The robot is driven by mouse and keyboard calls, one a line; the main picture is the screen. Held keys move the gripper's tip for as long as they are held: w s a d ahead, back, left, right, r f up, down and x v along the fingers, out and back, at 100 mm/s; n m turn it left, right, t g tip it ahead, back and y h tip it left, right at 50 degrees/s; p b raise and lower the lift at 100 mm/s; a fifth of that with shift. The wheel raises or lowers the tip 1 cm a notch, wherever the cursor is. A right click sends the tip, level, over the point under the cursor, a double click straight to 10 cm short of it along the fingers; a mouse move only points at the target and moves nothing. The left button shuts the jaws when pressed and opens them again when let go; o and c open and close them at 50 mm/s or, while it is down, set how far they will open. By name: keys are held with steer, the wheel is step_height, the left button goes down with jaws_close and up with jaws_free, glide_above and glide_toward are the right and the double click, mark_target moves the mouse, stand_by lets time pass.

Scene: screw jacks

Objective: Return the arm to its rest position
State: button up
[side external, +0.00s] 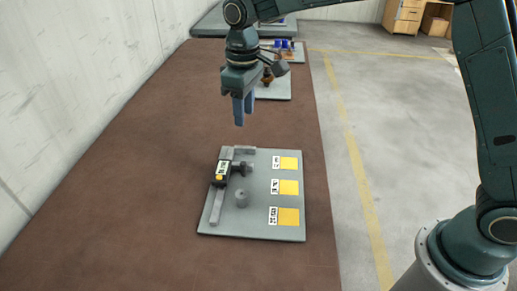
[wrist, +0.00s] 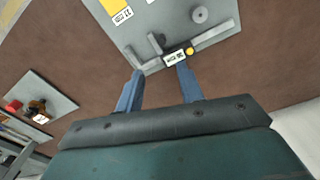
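My gripper (side external: 243,110) hangs pointing down above the brown work surface, behind the near grey plate (side external: 258,220) in the side view. Its two blue fingers are apart with nothing between them; the wrist view also shows my gripper (wrist: 160,84) open and empty. The near plate carries a black block with a white label and yellow knob (side external: 219,178) on a grey rail (side external: 217,207). A grey cylinder (side external: 241,199) stands on the plate beside the rail. The black block also shows in the wrist view (wrist: 174,58), beyond the fingertips.
Yellow squares (side external: 289,188) with white labels line the plate's right side. Another grey plate (side external: 273,89) with a brown part lies farther back, with more fixtures (side external: 290,46) behind it. A white wall (side external: 70,70) bounds the left. The surface's near left (side external: 110,210) is clear.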

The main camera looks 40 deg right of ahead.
steer(key=s+d+r+m+t, duration=0.3)
steer(key=s+d+r, duration=0.7)
steer(key=s, duration=0.4)
steer(key=s+d+f+m+t, duration=0.1)
steer(key=s+d, duration=0.1)
steer(key=s, duration=0.6)
steer(key=s+d+f+m+t, duration=0.1)
steer(key=s+d, duration=0.2)
steer(key=s, duration=0.5)
steer(key=shift+s+d+f+m, duration=0.15)
steer(key=shift+s+f+m, duration=0.15)
steer(key=shift+f+m, duration=0.1)
